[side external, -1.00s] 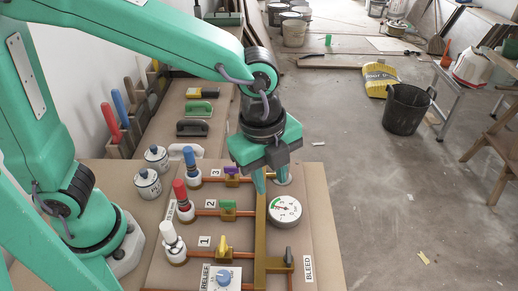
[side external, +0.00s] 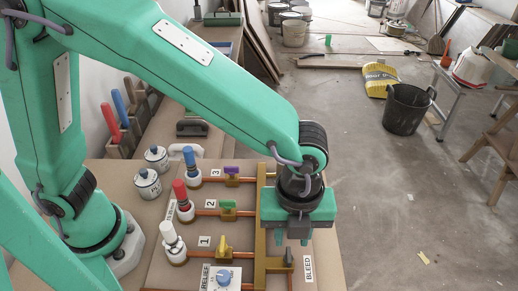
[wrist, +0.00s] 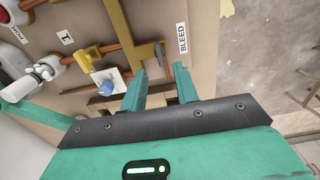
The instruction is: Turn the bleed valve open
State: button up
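The bleed valve has a small dark grey handle (side external: 289,257) at the right end of a short brass branch, beside the BLEED label (side external: 307,268). In the wrist view the handle (wrist: 160,49) is small, just beyond the fingertips, and the label (wrist: 182,38) lies to its right. My gripper (side external: 292,239) points down above and a little behind the valve in the side view. In the wrist view its two green fingers (wrist: 159,72) are apart with nothing between them. The handle's exact angle is hard to tell.
The brass manifold (side external: 260,232) runs left of the valve. A relief box with a blue knob (side external: 224,276) and a yellow valve handle (side external: 222,246) stand nearby. Green (side external: 228,206) and purple (side external: 231,170) handles sit farther back. The board right of the label is clear.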

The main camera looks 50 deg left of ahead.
aim_at(289, 254)
jog(key=shift+f, duration=3)
grip_shut()
